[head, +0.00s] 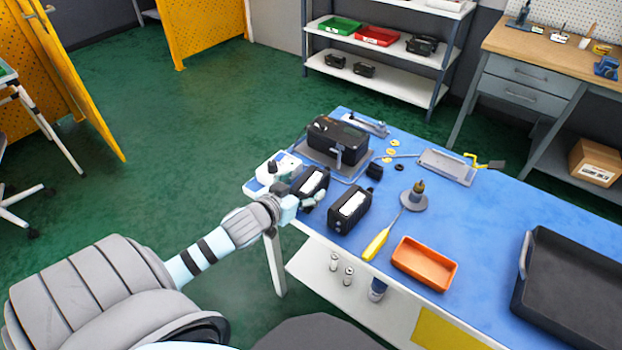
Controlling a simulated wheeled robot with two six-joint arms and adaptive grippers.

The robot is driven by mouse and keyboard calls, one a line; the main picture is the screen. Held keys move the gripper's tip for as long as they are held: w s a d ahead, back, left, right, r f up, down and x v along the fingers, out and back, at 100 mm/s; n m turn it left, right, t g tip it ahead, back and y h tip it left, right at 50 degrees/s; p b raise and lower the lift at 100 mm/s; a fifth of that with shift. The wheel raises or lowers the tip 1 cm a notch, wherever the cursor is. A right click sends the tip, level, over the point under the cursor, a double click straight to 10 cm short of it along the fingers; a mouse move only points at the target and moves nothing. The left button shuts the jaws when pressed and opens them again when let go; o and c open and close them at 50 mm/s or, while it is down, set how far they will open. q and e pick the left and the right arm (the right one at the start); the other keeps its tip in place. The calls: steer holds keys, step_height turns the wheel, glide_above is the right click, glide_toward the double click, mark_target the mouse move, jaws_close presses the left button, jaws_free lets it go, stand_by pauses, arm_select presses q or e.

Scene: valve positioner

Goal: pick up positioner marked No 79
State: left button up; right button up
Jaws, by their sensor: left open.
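Two black box-shaped positioners with white labels stand near the left front edge of the blue table. One positioner (322,177) is directly at my left gripper (307,200); the other positioner (359,203) stands just to its right. The labels are too small to read, so I cannot tell which is No 79. My left gripper is open, with its fingers at the near side of the left positioner and partly covering it. I cannot tell whether they touch it. My right gripper is not in view.
A larger black unit (328,135) sits on a metal plate behind. A big black tray (570,290) fills the right end. Open blue surface lies between.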

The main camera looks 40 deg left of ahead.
mark_target(308, 183)
arm_select(q)
steer(key=b+x, duration=0.2)
steer(key=x, duration=0.3)
steer(key=shift+a+f, duration=0.2)
steer(key=shift+w, duration=0.25)
steer(key=shift+s, duration=0.1)
jaws_close()
steer(key=shift+r, duration=0.1)
